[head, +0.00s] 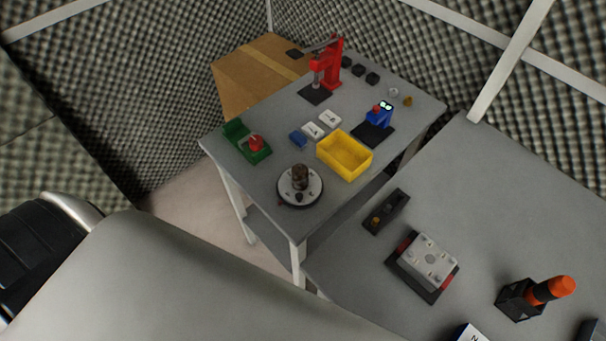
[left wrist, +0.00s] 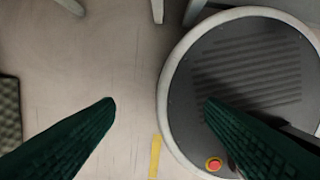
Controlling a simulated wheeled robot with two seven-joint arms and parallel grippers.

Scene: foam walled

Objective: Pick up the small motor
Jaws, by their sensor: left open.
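A small dark brown cylindrical part (head: 301,176), which looks like the small motor, stands upright on a round pale disc (head: 287,190) with a dark rim. The disc is near the front corner of the farther grey table. My left gripper (left wrist: 160,102) shows in the left wrist view with its two dark green fingers wide apart and nothing between them. It is over the floor, away from the tables, and its fingers do not show in the head view. My right gripper is in neither view.
The farther table (head: 240,178) also holds a yellow bin (head: 344,156), a green fixture (head: 247,143), a red press (head: 331,68) and a blue device (head: 377,122). A nearer table (head: 500,200) carries a metal block (head: 430,261) and an orange-topped tool (head: 552,290). A cardboard box (head: 250,75) stands behind.

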